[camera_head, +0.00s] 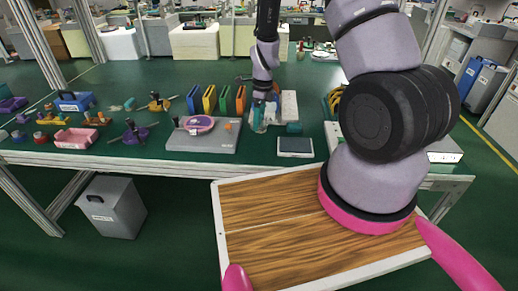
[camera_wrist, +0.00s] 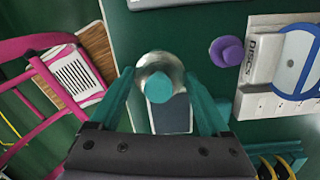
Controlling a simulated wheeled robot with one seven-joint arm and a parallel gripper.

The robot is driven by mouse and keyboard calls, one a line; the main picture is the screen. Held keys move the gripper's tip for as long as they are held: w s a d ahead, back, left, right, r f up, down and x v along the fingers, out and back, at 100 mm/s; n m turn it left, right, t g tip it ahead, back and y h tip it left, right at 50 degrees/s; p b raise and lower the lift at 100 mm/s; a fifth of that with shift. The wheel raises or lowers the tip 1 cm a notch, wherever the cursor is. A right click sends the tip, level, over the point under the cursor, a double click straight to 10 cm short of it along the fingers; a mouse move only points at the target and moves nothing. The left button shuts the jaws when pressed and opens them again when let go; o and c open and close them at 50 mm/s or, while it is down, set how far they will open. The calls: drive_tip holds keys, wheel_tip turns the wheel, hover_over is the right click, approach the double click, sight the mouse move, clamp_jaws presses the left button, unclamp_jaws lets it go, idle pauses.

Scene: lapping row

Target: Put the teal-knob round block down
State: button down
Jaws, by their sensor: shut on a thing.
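The teal-knob round block (camera_wrist: 158,82) is a shiny metal round piece with a teal knob on top. It sits between the teal fingertips of my gripper (camera_wrist: 160,92) in the wrist view, and the fingers are shut on it. In the head view my gripper (camera_head: 259,117) points down over the green bench (camera_head: 140,150), near its front edge, between a grey plate and a small dark-faced panel. I cannot tell whether the block touches the bench. Its underside is hidden.
The dark-faced panel (camera_head: 295,147) lies right of my gripper. The grey plate (camera_head: 205,143) with a purple round thing is left. A purple-knob piece (camera_wrist: 227,52) and a white "DISCS" holder (camera_wrist: 258,75) stand beyond the block. Coloured upright slabs (camera_head: 210,100) stand behind left.

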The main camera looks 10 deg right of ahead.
sight(258, 148)
drive_tip(key=shift+f, duration=0.4)
drive_tip(key=shift+m, duration=0.3)
wheel_tip(258, 148, down, 9)
drive_tip(key=shift+a+f, duration=0.1)
drive_tip(key=shift+f, duration=0.1)
unclamp_jaws()
drive_tip(key=r, duration=0.8)
drive_tip(key=d+r, duration=0.1)
drive_tip(key=r, duration=0.3)
drive_tip(key=shift+r, duration=0.15)
